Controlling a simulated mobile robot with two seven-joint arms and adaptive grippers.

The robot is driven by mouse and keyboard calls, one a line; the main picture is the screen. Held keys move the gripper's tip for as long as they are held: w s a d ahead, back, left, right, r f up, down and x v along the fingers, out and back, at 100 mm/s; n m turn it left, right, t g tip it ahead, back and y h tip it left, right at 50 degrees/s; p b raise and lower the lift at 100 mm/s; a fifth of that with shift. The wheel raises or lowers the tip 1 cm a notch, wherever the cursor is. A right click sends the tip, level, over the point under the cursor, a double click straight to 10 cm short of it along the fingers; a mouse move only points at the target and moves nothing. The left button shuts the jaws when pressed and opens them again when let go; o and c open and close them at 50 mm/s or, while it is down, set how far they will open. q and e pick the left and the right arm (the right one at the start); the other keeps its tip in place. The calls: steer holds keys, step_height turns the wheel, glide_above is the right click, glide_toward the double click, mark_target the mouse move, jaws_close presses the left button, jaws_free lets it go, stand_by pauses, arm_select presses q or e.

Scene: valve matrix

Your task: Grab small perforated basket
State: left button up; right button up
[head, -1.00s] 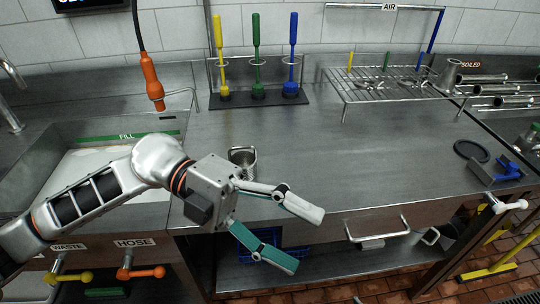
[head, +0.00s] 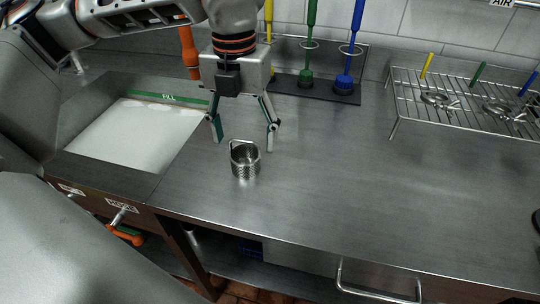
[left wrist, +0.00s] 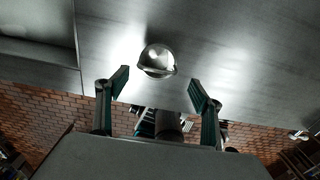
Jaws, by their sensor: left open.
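The small perforated basket (head: 245,163) is a silver metal cup with a handle loop at its rim. It stands upright on the steel counter in the head view. My left gripper (head: 243,143) points down with its fingers spread, just above and behind the basket, apart from it. The left wrist view shows the round basket (left wrist: 158,61) beyond and between the open fingertips (left wrist: 160,88). Nothing is held. My right gripper is not in view.
A sink basin (head: 130,138) with a green-labelled edge lies to the left. Yellow, green and blue brushes (head: 306,75) stand in a rack behind. A wire rack (head: 465,103) is at the back right. The counter (head: 330,185) right of the basket is clear.

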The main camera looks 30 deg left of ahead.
mark_target(245, 157)
arm_select(q)
steer(key=shift+w+a+f, duration=0.1)
steer(key=shift+a+f, duration=0.1)
steer(key=shift+f, duration=0.4)
steer(key=shift+w+a+f, duration=0.1)
steer(key=shift+a+f, duration=0.05)
steer(key=shift+f, duration=0.4)
steer(key=f, duration=0.5)
steer(key=shift+w+a+f+b, duration=0.1)
steer(key=shift+w+b, duration=0.15)
steer(key=shift+b, duration=0.15)
steer(key=c, duration=1.2)
